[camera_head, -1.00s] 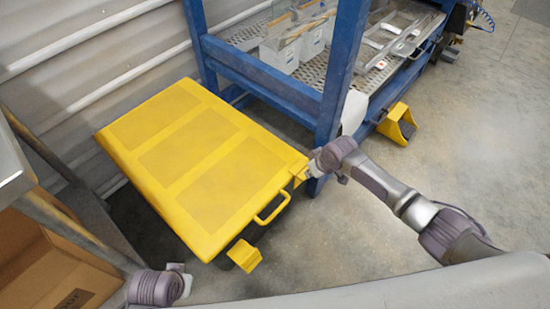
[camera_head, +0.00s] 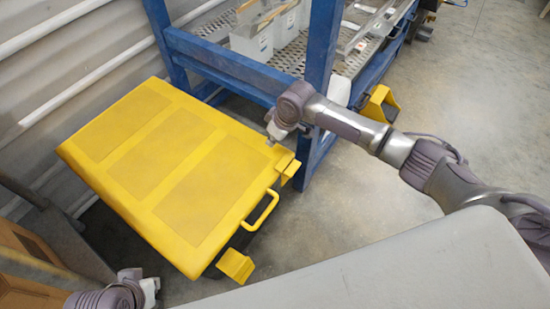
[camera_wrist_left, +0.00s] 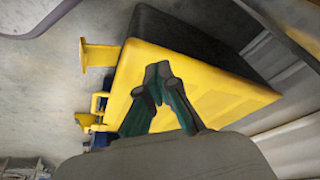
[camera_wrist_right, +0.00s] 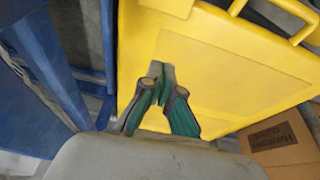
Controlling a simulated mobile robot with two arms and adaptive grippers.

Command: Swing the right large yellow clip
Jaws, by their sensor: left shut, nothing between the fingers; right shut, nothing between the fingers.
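The large yellow lid (camera_head: 172,112) lies flat with a handle (camera_head: 262,212) on its near right edge. The right large yellow clip (camera_head: 289,168) is at the lid's right corner, beside the blue frame post; it also shows at the top of the right wrist view (camera_wrist_right: 170,7). The left clip (camera_head: 236,265) juts out from the near corner. My right gripper (camera_head: 270,136) is just beyond the right clip, over the lid's edge; its fingers (camera_wrist_right: 160,75) are shut and empty. My left gripper (camera_head: 152,285) is low at the left, apart from the lid, its fingers (camera_wrist_left: 158,75) shut and empty.
A blue frame (camera_head: 320,60) with a perforated metal shelf and white containers (camera_head: 254,40) stands behind the right clip. A corrugated wall (camera_head: 60,60) is at the left. A cardboard box (camera_head: 25,250) is at the lower left.

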